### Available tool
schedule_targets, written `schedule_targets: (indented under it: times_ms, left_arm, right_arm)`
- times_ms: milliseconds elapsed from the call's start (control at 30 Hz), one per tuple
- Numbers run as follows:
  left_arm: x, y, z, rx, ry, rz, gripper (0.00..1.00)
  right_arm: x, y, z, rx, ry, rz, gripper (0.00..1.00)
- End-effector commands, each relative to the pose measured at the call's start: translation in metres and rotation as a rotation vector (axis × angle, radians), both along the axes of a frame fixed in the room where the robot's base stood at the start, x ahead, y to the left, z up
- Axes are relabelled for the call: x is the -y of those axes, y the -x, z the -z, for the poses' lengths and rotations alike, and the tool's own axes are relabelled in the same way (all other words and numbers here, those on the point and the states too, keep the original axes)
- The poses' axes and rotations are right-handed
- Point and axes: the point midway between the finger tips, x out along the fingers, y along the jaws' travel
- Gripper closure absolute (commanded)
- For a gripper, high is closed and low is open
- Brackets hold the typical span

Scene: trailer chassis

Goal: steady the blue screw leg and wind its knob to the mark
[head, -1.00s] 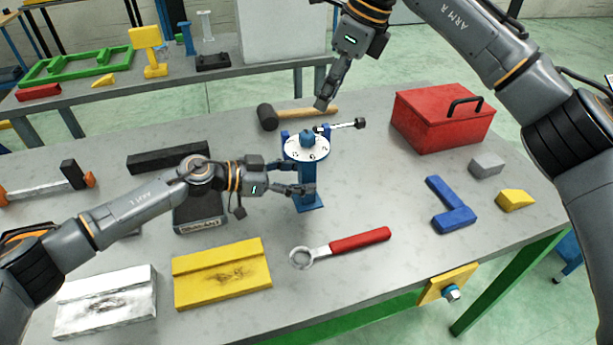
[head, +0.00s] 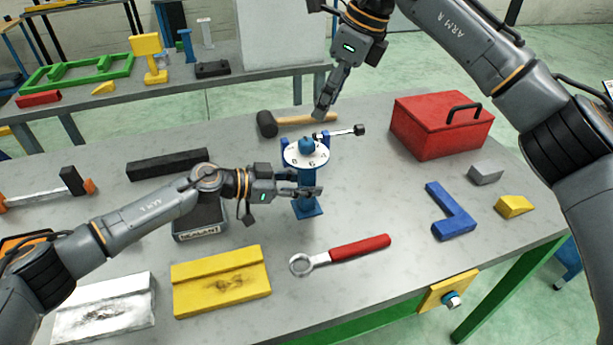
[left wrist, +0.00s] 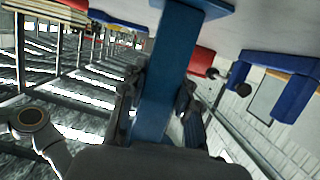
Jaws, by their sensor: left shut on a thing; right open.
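The blue screw leg (head: 304,208) stands upright on the grey table, with a round white marked dial (head: 305,153) near its top and a blue knob (head: 306,142) above it. A short bar with a dark end (head: 359,130) sticks out to the right at the top. My left gripper (head: 308,188) is shut on the leg's column below the dial; the left wrist view shows the blue column (left wrist: 167,65) between its fingers (left wrist: 157,105). My right gripper (head: 321,113) is open and empty, behind and above the knob, apart from it. The mark's exact position is too small to read.
A mallet (head: 295,120) lies behind the leg. A red toolbox (head: 436,132) and a blue angle piece (head: 451,212) are to the right. A red-handled ring wrench (head: 358,249) and a yellow block (head: 221,283) lie in front. Bare table separates the leg from the toolbox.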

Motion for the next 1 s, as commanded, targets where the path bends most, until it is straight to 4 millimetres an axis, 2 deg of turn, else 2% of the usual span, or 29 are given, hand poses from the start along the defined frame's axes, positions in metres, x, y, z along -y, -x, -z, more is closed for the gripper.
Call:
schedule_targets:
  times_ms: [267, 433, 800, 1000]
  left_arm:
    - [0.000, 0.000, 0.000, 0.001, 0.000, 0.001, 1.00]
    - [0.000, 0.000, 0.000, 0.000, 0.000, 0.000, 1.00]
    - [0.000, 0.000, 0.000, 0.000, -0.001, 0.000, 1.00]
    - [0.000, 0.000, 0.000, 0.000, 0.000, 0.001, 1.00]
  right_arm:
    - [-0.026, 0.001, 0.013, -0.106, 0.121, -0.018, 0.44]
    - [-0.036, -0.004, 0.009, -0.155, 0.227, 0.014, 0.44]
    - [-0.038, -0.013, -0.025, -0.127, 0.319, 0.098, 0.44]
    - [-0.037, -0.014, -0.015, -0.126, 0.324, 0.102, 0.44]
